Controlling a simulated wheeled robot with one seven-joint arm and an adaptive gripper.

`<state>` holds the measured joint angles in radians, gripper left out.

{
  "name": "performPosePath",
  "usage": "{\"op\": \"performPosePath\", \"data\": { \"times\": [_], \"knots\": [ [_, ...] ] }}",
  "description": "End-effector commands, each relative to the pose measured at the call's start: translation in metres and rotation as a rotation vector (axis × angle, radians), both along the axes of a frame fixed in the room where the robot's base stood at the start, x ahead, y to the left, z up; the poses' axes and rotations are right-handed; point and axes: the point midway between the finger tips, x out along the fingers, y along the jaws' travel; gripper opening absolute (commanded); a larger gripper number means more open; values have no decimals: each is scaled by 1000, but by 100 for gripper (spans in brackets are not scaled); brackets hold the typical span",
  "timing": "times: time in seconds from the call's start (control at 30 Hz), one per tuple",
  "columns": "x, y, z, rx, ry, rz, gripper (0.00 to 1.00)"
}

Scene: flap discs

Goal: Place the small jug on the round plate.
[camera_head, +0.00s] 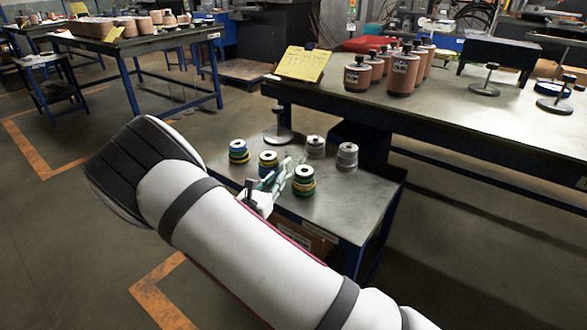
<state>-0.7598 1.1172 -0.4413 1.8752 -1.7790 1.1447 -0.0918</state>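My arm reaches from the lower right across the view and hides part of the small low table (340,205). My gripper (270,182) is small in the view, over the left part of this table, among the spools. Pale, greenish, partly see-through shapes show at its fingers. I cannot tell whether they are finger parts or a held object, nor whether the fingers are open. I cannot make out a small jug or a round plate for certain.
Several spools with green, yellow, blue or grey windings, such as a green one (304,181) and a grey one (347,157), stand close around my gripper. A round-based stand (278,136) is behind them. The long workbench (450,115) holds brown containers (358,75). The low table's right front is clear.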

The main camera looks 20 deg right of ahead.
Motion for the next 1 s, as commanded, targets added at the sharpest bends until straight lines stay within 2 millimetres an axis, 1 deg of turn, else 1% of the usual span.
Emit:
{"op": "performPosePath", "data": {
  "times": [0.17,0.4,0.5,0.7,0.73,0.77,0.8,0.83,1.0],
  "knots": [
    [8,-7,-2,0,0,-1,20],
    [34,-27,-5,0,-1,-2,20],
    [40,-34,-5,1,-1,-1,20],
    [42,-34,-4,0,0,0,20],
    [42,-34,-4,0,0,0,18],
    [41,-34,-4,0,0,0,11],
    [41,-34,-4,0,0,0,2],
    [41,-34,-4,0,0,0,0],
    [41,-34,-4,0,-1,0,0]
  ]
}}
